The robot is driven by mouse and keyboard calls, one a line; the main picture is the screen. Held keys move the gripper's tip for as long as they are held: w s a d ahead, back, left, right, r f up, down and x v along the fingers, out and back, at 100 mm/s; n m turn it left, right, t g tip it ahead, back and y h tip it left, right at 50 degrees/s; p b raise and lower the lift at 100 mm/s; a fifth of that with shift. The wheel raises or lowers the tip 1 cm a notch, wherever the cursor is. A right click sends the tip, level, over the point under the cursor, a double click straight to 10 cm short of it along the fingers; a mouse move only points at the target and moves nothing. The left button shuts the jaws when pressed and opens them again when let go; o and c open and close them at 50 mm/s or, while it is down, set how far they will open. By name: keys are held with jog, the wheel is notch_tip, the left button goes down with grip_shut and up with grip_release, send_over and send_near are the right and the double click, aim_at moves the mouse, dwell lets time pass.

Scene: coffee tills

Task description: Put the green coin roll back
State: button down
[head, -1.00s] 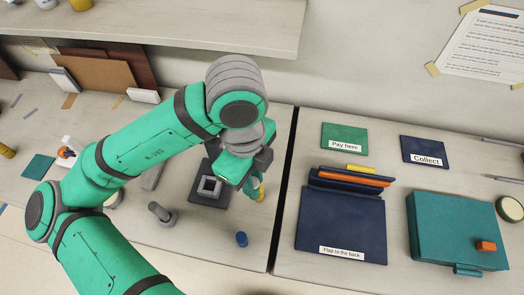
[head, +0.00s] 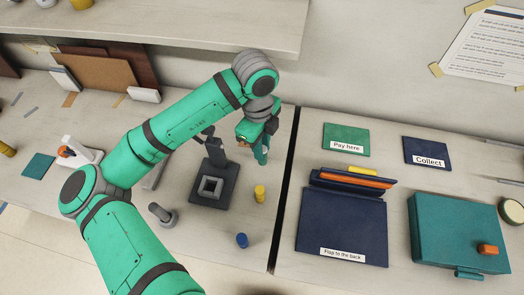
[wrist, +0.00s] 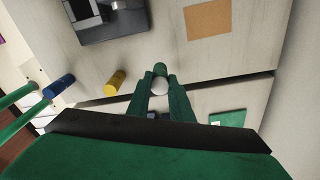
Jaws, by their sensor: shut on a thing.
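My gripper (wrist: 161,84) is shut on the green coin roll (wrist: 160,70), which shows between the fingertips in the wrist view with a pale end facing the camera. In the head view my gripper (head: 262,152) is over the back right of the left counter, near the dark gap.
A dark stand with a square grey frame (head: 210,187) is left of the yellow roll. A grey knobbed post (head: 161,214) stands farther left. Across the gap are the Pay here card (head: 346,139), a navy flap wallet (head: 341,225) and a teal case (head: 455,230). A shelf overhangs behind.

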jog(key=shift+w+f, duration=0.15)
jog(key=shift+f, duration=0.05)
jog(key=shift+w+f, duration=0.2)
jog(key=shift+f, duration=1.6)
jog(key=shift+f, duration=0.15)
jog(key=c, duration=1.6)
grip_release()
jog(key=r, duration=1.2)
jog(key=shift+w+a+r, duration=0.15)
jog(key=shift+w+a, duration=0.05)
jog(key=shift+a, duration=0.05)
